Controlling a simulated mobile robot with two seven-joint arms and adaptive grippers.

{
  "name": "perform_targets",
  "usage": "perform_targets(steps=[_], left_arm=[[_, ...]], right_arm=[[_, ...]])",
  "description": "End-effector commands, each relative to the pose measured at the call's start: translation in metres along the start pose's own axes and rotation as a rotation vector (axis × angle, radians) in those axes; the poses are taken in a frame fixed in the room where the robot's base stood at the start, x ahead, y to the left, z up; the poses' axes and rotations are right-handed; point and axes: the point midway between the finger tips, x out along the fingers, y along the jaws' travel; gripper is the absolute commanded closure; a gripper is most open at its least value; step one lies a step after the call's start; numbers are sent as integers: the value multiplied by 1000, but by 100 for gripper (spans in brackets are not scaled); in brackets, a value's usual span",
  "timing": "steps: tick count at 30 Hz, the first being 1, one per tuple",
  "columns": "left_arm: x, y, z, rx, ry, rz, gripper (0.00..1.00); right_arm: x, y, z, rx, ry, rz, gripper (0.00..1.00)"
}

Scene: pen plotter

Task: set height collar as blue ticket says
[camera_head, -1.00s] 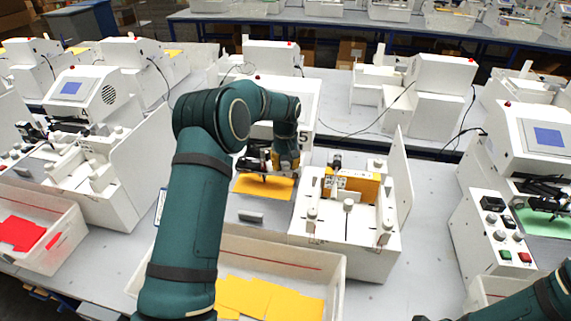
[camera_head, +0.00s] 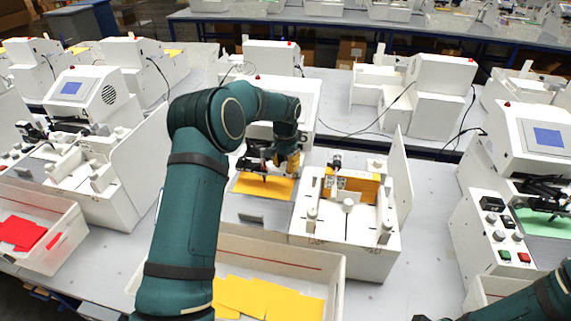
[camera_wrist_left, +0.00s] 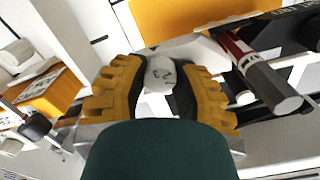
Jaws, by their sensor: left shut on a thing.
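My left gripper (camera_head: 289,162) reaches down at the plotter in the middle, beside the pen carriage (camera_head: 256,164) and over the yellow card (camera_head: 264,186). In the left wrist view its yellow ribbed fingers are shut on a small round white part (camera_wrist_left: 159,73) with a dark figure on its face. I take this part for the height collar, but its setting is too unclear to read. A pen (camera_wrist_left: 255,68) with a red and white band lies just right of the fingers. I cannot make out a readable blue ticket. Of my right side only arm parts show.
A white bin (camera_head: 335,275) with yellow cards stands in front. A white fixture (camera_head: 345,225) with posts, an orange block (camera_head: 357,184) and an upright panel (camera_head: 399,185) is to the right. Another plotter with a control panel (camera_head: 493,228) stands farther right. A bin with red cards (camera_head: 62,262) is at left.

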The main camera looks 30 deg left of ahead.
Motion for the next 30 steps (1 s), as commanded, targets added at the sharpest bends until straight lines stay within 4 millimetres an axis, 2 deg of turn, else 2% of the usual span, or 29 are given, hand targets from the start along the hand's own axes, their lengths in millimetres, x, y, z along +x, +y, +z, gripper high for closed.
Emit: perform_targets(steps=[20,21,23,24,30], left_arm=[[0,0,0,63,1,0,100],[0,0,0,63,1,0,62],[0,0,0,63,1,0,41],[0,0,0,62,1,0,37],[0,0,0,62,1,0,37]], right_arm=[[0,0,0,0,0,0,100],[0,0,0,0,0,0,100],[0,0,0,0,0,0,100],[0,0,0,0,0,0,100],[0,0,0,0,0,0,100]])
